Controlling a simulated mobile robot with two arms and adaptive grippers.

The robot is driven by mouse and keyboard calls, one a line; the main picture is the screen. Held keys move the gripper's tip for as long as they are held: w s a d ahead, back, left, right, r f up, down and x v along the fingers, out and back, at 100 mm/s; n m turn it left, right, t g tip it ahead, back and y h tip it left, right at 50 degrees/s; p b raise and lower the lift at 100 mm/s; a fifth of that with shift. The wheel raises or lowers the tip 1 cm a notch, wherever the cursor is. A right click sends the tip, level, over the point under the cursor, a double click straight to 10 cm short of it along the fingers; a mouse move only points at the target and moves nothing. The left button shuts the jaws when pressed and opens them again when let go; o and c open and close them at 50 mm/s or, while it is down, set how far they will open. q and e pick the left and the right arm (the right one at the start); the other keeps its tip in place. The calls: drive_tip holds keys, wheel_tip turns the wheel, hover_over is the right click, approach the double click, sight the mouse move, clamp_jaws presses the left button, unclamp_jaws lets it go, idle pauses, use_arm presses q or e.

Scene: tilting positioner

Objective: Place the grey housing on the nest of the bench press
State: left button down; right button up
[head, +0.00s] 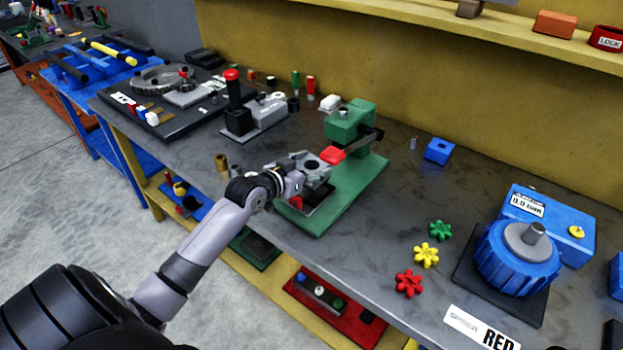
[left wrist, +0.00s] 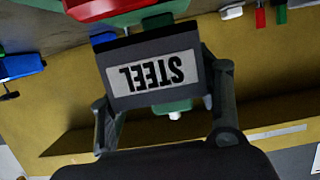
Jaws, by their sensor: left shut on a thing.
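The green bench press (head: 350,122) stands on its green base (head: 357,190) in the middle of the head view, with a red pad (head: 333,155) on its lever. My left gripper (head: 303,174) is shut on the grey housing (head: 316,161), over the front of the base. The dark nest (head: 318,198) shows partly below the housing; I cannot tell whether they touch. In the left wrist view the housing (left wrist: 185,52) sits between both fingers, its STEEL label upside down. My right gripper is not in view.
A grey fixture with a red-topped black post (head: 234,92) stands left of the press. A blue block (head: 439,151) sits behind. Bench space right of the press is mostly clear.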

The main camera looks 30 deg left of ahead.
use_arm(q)
wheel_tip(320, 180, down, 3)
drive_tip(key=shift+f, duration=0.45)
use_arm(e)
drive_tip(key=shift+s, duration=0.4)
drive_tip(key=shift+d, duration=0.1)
use_arm(q)
drive_tip(key=c, duration=1)
unclamp_jaws()
drive_tip(key=shift+f, duration=0.3)
drive_tip(key=o, duration=0.5)
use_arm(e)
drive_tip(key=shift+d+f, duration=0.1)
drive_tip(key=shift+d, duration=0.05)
use_arm(q)
drive_tip(key=shift+r, duration=0.1)
